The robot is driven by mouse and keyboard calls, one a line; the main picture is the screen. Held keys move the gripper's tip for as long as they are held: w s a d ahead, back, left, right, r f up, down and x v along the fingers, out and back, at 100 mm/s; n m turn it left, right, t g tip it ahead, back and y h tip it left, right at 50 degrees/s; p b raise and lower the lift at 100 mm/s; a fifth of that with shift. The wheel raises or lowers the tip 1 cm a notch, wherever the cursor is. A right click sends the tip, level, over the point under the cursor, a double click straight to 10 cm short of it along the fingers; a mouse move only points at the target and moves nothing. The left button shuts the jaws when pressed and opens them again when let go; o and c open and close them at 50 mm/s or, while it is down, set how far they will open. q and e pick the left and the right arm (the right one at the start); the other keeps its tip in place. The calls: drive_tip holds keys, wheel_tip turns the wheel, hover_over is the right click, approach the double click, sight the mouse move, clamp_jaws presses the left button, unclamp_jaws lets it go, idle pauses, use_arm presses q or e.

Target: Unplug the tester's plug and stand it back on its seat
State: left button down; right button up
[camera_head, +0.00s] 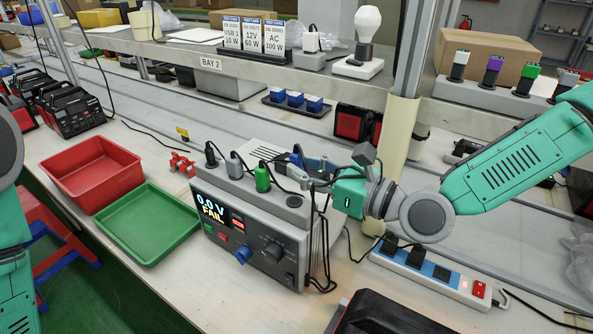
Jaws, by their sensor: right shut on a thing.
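The tester (262,235) is a grey box on the bench, its display reading "0.0 V FAIL". On its top stand a black plug (211,155), a grey plug (234,166) and a green plug (262,178), with cables. An empty-looking round dark seat (294,201) shows near the top's front right corner. My right gripper (304,165) reaches in from the right over the tester's back right part. It is shut on a dark bluish plug (297,153), mostly hidden by the fingers; whether the plug touches the tester is unclear. My left arm shows at the left edge, its gripper out of view.
A white power strip (465,287) with black plugs and a lit red switch lies right of the tester. A red tray (88,172) and a green tray (147,222) lie left. Cables hang around the tester's right side.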

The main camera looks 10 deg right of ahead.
sight(302, 205)
drive_tip(key=shift+a+f+b, duration=0.2)
drive_tip(key=shift+f+b, duration=0.25)
drive_tip(key=shift+f, duration=0.25)
drive_tip(key=shift+a+f+b, duration=0.2)
drive_tip(key=shift+f+b, duration=0.2)
drive_tip(key=shift+f, duration=0.25)
drive_tip(key=shift+f+b, duration=0.6)
drive_tip(key=shift+f, duration=0.25)
drive_tip(key=shift+d+f+b, duration=0.25)
drive_tip(key=shift+f+b, duration=0.65)
drive_tip(key=shift+f, duration=0.15)
drive_tip(key=shift+a, duration=0.15)
drive_tip(key=shift+s, duration=0.15)
drive_tip(key=o, duration=1)
drive_tip(key=shift+c, duration=0.2)
drive_tip(key=shift+d, duration=0.2)
